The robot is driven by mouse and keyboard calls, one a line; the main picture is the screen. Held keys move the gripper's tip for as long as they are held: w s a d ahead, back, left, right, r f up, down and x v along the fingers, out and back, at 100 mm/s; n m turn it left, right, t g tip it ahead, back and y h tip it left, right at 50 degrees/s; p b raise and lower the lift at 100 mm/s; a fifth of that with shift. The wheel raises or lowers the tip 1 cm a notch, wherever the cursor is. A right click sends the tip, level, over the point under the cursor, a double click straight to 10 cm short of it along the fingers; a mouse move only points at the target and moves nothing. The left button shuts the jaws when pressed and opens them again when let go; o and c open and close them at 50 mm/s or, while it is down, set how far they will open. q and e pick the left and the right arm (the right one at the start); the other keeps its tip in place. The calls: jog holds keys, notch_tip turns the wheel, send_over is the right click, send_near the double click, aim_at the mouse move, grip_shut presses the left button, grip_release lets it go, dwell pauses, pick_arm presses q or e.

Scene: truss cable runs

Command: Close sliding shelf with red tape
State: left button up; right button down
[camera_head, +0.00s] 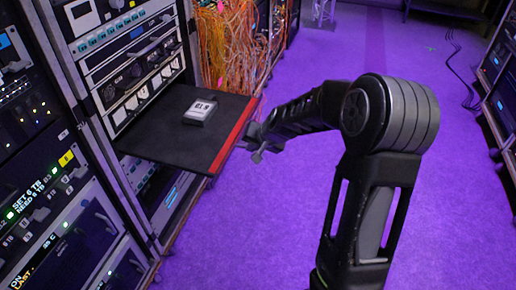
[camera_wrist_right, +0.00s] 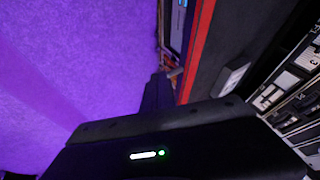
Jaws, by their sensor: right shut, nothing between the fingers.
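The sliding shelf (camera_head: 150,142) is a flat black board that sticks out of the rack over the purple floor. Red tape (camera_head: 232,138) runs along its outer edge. A small grey box with a label (camera_head: 200,112) lies on it. My right gripper (camera_head: 256,146) is shut and empty, just outside the taped edge; I cannot tell whether it touches. In the right wrist view the red tape (camera_wrist_right: 197,45) and the grey box (camera_wrist_right: 233,78) show beyond my dark wrist housing, which hides the fingertips. My left gripper is not in view.
The equipment rack (camera_head: 125,45) stands on the left, with more lit units (camera_head: 35,115) nearer. Orange cables (camera_head: 228,45) hang behind the shelf. Another rack (camera_head: 500,75) stands at the right edge, with black cables (camera_head: 460,70) on the floor. The purple floor between is clear.

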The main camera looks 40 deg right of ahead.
pick_arm(q)
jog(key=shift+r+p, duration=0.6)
jog(key=shift+p, duration=0.3)
pick_arm(e)
jog(key=w, duration=0.1)
jog(key=w+a, duration=0.2)
jog(key=shift+w+a+f, duration=0.1)
jog(key=shift+w+f, duration=0.15)
jog(key=shift+w, duration=0.1)
